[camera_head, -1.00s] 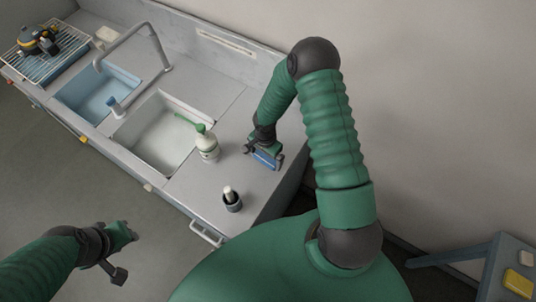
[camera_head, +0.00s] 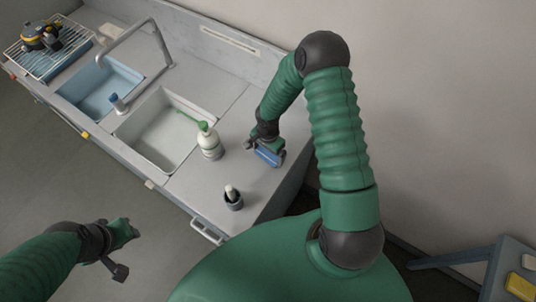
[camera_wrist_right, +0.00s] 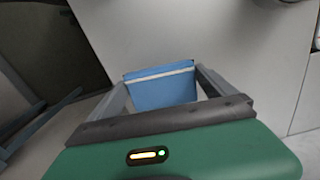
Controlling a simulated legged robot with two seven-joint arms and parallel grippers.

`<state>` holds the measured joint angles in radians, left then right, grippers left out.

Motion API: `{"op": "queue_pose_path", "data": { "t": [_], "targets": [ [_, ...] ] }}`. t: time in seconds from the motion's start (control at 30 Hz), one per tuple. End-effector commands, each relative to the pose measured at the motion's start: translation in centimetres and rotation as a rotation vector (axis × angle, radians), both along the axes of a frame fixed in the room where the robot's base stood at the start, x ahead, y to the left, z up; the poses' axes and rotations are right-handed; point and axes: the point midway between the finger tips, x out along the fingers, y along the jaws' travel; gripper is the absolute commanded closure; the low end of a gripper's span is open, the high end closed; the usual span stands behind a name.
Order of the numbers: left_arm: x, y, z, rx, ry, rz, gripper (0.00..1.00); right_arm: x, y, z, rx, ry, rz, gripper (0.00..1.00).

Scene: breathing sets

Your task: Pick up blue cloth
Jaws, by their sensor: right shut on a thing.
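The blue cloth (camera_head: 268,157) is at the right end of the grey counter. In the right wrist view the blue cloth (camera_wrist_right: 161,88) shows as a folded block with a pale stripe, between the two fingers. My right gripper (camera_head: 266,152) is shut on it; in the wrist view the right gripper (camera_wrist_right: 162,92) has a finger at each side of the cloth. I cannot tell whether the cloth is clear of the counter. My left gripper (camera_head: 126,250) is at lower left, away from the counter and over the floor; its jaw state is unclear.
The white sink basin (camera_head: 160,135) and blue basin (camera_head: 97,88) lie farther left. A rack (camera_head: 45,62) is at the far left. The wall is behind the counter.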

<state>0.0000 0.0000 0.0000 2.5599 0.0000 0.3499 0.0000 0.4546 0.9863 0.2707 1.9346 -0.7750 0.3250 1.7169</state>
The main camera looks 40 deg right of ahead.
Motion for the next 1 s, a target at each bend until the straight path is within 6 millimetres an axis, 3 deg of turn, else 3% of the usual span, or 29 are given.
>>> {"op": "queue_pose_path", "data": {
  "t": [0.13, 0.5, 0.7, 1.0],
  "targets": [
    [0.0, 0.0, -1.3, 0.0, 0.0, 0.0, 0.66, -0.1, 0.1, 1.8, 0.0, -0.002, 0.0, 0.51],
    [0.0, 0.0, -5.5, 0.0, 0.0, 0.0, 0.66, -8.2, 5.3, 2.3, -0.001, 0.0, 0.005, 0.51],
    [0.0, 0.0, -6.6, 0.0, 0.0, 0.0, 0.66, -11.8, 7.6, 3.0, 0.0, -0.001, 0.002, 0.51],
    [0.0, 0.0, -6.8, 0.0, 0.0, 0.0, 0.66, -13.5, 8.7, 3.4, 0.001, 0.001, -0.001, 0.51]
  ]
}}
